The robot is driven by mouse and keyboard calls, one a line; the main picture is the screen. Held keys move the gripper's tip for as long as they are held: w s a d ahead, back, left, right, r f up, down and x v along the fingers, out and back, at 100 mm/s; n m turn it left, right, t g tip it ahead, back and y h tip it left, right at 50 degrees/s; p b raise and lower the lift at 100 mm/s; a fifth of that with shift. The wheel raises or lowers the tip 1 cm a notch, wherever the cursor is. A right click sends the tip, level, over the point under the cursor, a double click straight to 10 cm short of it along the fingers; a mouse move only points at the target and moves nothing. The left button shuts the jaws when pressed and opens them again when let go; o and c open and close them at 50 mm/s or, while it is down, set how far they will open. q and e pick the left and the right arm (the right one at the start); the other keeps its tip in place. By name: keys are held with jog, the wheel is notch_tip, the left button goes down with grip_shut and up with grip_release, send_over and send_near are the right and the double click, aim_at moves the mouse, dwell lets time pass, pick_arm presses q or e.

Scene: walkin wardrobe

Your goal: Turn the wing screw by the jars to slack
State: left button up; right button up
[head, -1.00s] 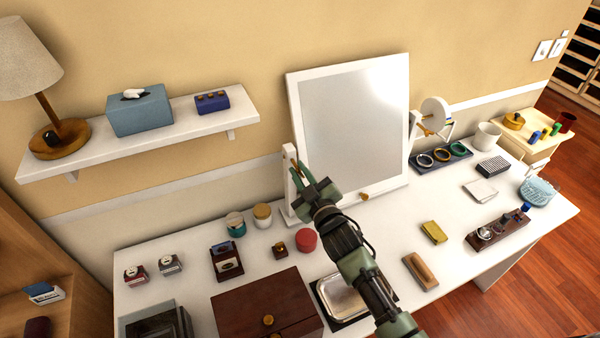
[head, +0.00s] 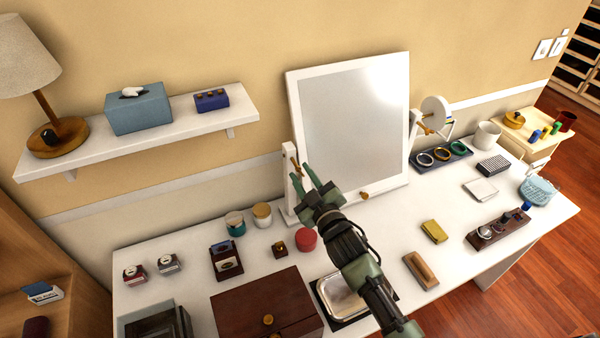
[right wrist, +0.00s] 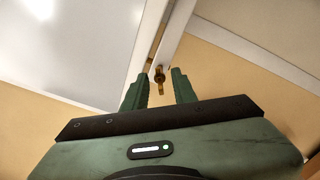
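The wing screw by the jars (head: 296,166) is a small brass piece on the white left post of the tilting mirror (head: 352,125). It also shows in the right wrist view (right wrist: 159,78), between and just beyond the fingertips, with its wings roughly in line with the fingers. My right gripper (head: 303,174) is open and empty, with green fingers pointing at the screw; I see no contact. The two jars, one teal with a light lid (head: 235,223) and one with a tan lid (head: 262,214), stand left of the post. My left gripper is out of view.
A second brass wing screw (head: 428,130) is on the mirror's right post. A wall shelf (head: 190,122) is at upper left.

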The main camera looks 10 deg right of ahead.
jog(key=s+d+b, duration=0.1)
jog(key=s, duration=0.5)
jog(key=shift+d, duration=0.1)
dwell(0.3)
